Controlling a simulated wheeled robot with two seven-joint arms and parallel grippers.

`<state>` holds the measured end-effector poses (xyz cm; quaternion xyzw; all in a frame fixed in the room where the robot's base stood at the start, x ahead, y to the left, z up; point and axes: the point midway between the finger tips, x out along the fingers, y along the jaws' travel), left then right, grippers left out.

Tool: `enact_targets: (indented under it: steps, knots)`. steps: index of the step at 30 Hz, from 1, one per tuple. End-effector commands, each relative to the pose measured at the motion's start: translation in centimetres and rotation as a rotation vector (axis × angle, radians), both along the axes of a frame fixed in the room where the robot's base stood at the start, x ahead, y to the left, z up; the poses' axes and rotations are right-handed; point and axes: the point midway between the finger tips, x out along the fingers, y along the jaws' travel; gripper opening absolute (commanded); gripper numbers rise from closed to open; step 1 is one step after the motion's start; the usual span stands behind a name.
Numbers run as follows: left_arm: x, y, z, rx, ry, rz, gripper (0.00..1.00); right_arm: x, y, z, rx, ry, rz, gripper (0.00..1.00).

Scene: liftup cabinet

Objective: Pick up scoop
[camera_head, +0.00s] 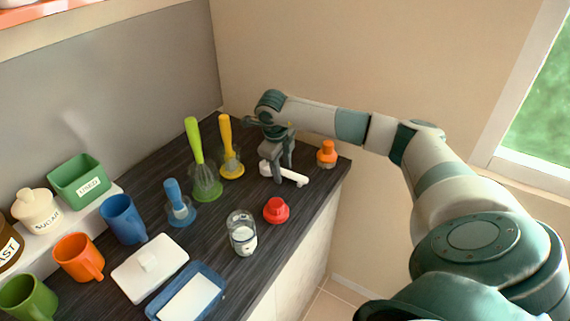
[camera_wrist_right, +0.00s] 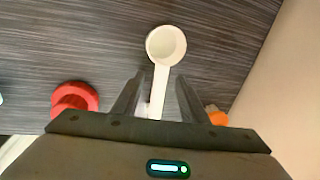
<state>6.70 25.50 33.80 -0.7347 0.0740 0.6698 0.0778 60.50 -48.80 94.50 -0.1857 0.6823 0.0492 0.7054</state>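The white scoop (camera_head: 296,178) lies on the dark countertop near its right end. In the right wrist view, its round bowl (camera_wrist_right: 166,45) is beyond my fingertips and its handle runs back between the fingers. My right gripper (camera_head: 281,170) points down over the scoop. In the right wrist view, my right gripper (camera_wrist_right: 157,90) is open, with one finger on each side of the handle and gaps showing. I cannot tell how far the fingertips are above the counter. The far end of the handle is hidden by the gripper body. My left gripper is out of view.
A red knob-like item (camera_head: 276,210) and an orange-topped item (camera_head: 327,153) stand close to the scoop. A glass jar (camera_head: 242,236), a green whisk (camera_head: 198,155) and a yellow utensil (camera_head: 228,150) stand to the left. The wall is just behind.

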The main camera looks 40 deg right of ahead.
Motion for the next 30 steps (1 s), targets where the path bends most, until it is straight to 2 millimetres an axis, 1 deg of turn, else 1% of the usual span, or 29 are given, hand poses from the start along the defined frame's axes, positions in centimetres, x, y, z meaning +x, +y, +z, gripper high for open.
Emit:
enact_targets:
  steps: [11,12,14,15,16,26,30]
  knots:
    - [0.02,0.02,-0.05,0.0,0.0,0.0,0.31,0.0,-0.01,0.02,0.0,0.0,0.0,0.4]
    - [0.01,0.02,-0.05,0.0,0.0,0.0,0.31,0.0,0.0,0.03,0.0,0.0,0.0,0.3]
    - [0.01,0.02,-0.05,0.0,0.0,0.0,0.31,0.0,0.0,0.03,0.0,0.0,0.0,0.16]
    - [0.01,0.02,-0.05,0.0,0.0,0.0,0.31,0.0,0.0,0.03,0.0,0.0,0.0,0.06]
    - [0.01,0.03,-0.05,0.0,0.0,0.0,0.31,0.0,0.0,0.03,0.0,0.0,0.0,0.0]
    - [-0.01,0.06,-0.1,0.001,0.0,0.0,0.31,0.02,0.0,0.09,0.0,0.0,0.0,0.0]
    - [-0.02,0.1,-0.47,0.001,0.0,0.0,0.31,0.07,-0.02,0.57,-0.001,-0.001,-0.001,0.0]
